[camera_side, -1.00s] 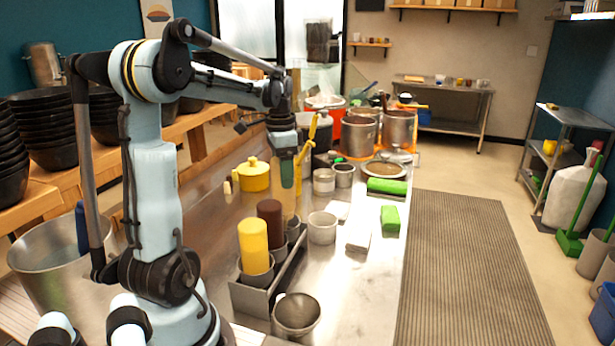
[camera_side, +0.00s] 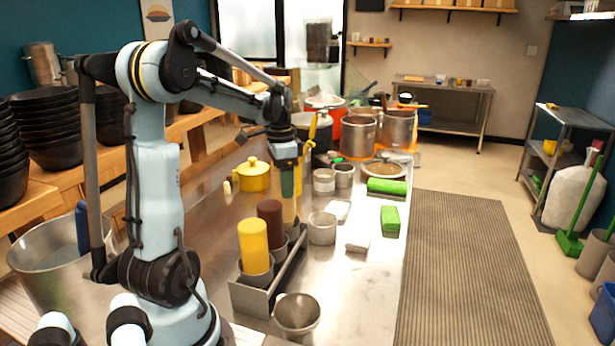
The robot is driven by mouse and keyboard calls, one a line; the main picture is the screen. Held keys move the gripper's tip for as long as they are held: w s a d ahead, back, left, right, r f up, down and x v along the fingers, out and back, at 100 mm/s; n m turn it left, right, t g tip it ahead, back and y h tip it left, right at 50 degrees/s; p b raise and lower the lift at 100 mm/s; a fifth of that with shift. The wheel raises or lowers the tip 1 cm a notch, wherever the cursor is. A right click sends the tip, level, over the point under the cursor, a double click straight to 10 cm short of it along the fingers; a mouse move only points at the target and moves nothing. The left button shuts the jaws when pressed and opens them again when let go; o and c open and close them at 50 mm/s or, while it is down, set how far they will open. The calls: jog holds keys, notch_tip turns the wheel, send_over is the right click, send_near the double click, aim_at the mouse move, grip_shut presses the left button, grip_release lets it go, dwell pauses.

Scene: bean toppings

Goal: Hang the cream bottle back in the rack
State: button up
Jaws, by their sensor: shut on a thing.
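My gripper (camera_side: 288,184) points down over the far end of the metal rack (camera_side: 250,298), its dark green fingers shut on the cream bottle (camera_side: 290,212). The bottle is pale tan and looks upright, beside the brown bottle and partly covered by the fingers. Its lower end is at the far cup of the rack; I cannot tell whether it is seated there. The yellow bottle (camera_side: 253,242) stands in the near cup and the brown bottle (camera_side: 270,222) stands in the middle.
A metal pot (camera_side: 297,315) stands right of the rack's near end. Metal cups (camera_side: 322,228) stand to the right, a yellow lidded pot (camera_side: 254,175) behind. The counter front right is clear.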

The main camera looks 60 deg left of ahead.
jog(key=shift+f, duration=0.95)
jog(key=shift+f, duration=0.15)
jog(key=shift+f, duration=1.2)
jog(key=o, duration=0.9)
jog(key=shift+r, duration=3.75)
